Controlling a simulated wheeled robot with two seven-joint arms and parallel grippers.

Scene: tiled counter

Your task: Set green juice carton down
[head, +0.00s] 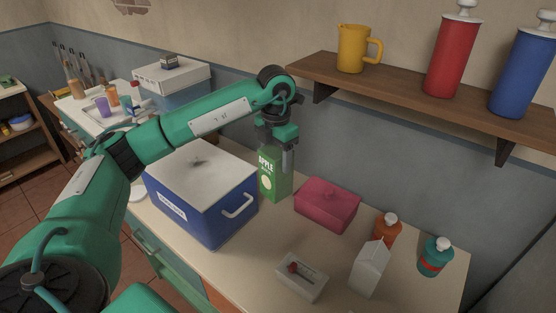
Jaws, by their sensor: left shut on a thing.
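The green juice carton (271,184) carries the word APPLE and stands upright behind the blue cooler, left of the pink lidded box. My left gripper (280,158) points down from above and is shut on the top of the carton. The carton's lower left part is close to the cooler's edge. I cannot tell whether its base touches the counter (275,246). My right gripper does not show.
The blue cooler (201,194) with a white lid stands left of the carton. The pink box (327,204), a white carton (369,268), an orange bottle (387,229), a teal bottle (435,257) and a small white box (301,278) stand to the right. A wooden shelf (420,96) hangs above.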

